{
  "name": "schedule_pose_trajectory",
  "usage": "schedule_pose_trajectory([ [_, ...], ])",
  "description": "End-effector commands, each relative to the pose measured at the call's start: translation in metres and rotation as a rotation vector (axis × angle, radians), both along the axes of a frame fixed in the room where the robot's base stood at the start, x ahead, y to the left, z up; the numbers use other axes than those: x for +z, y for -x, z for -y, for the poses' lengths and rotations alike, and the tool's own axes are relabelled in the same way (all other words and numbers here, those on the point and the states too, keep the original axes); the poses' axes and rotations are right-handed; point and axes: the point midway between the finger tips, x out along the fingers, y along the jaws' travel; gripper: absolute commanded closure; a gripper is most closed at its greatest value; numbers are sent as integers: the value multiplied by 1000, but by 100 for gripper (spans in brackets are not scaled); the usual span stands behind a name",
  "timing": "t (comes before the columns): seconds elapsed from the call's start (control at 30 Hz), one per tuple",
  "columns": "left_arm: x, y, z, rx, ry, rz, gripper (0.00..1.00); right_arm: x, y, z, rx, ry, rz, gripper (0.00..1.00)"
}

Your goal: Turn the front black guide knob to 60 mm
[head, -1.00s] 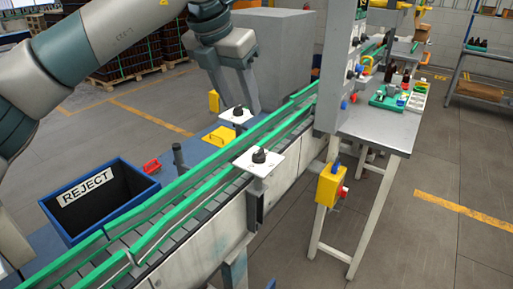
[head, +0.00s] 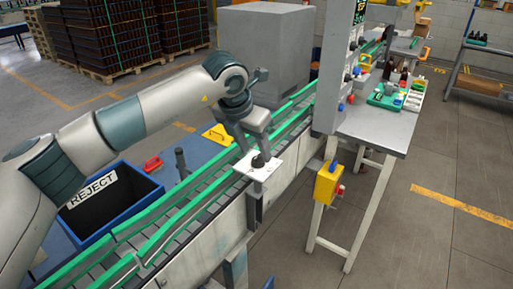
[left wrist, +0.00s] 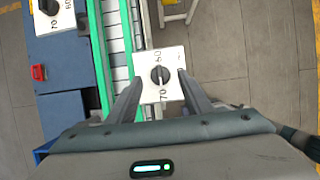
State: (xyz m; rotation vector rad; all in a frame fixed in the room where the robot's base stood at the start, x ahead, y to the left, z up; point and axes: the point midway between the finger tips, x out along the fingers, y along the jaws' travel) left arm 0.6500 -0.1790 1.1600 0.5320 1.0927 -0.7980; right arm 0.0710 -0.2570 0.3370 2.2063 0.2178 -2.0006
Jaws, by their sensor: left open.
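The front black guide knob (head: 258,161) sits on a white dial plate (head: 270,174) at the near side of the conveyor. It also shows in the left wrist view (left wrist: 160,75), with 60 above it and 70 below. I cannot read its exact setting. My left gripper (head: 255,150) is just above the knob. In the left wrist view its open fingers (left wrist: 160,79) are on either side of the knob, with gaps between. A second black knob (left wrist: 49,6) on a white plate is at the top left there; in the head view my arm hides it. My right gripper is out of view.
Green guide rails (head: 160,238) run along the conveyor beside the plate. A blue REJECT bin (head: 143,189) stands left of it under my arm. A yellow box with a red button (head: 327,184) hangs at the right. A grey cabinet (head: 262,50) stands behind.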

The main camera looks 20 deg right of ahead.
Motion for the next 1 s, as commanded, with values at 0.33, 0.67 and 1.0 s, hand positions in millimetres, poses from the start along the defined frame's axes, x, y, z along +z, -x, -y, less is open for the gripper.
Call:
schedule_pose_trajectory([
  [0.33,-24,-6,8,-1,-1,1,54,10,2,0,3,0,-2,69],
  [0.67,-25,-6,8,-1,-1,1,66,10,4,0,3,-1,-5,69],
  [1.0,-25,-6,8,2,-1,1,94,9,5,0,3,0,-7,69],
])
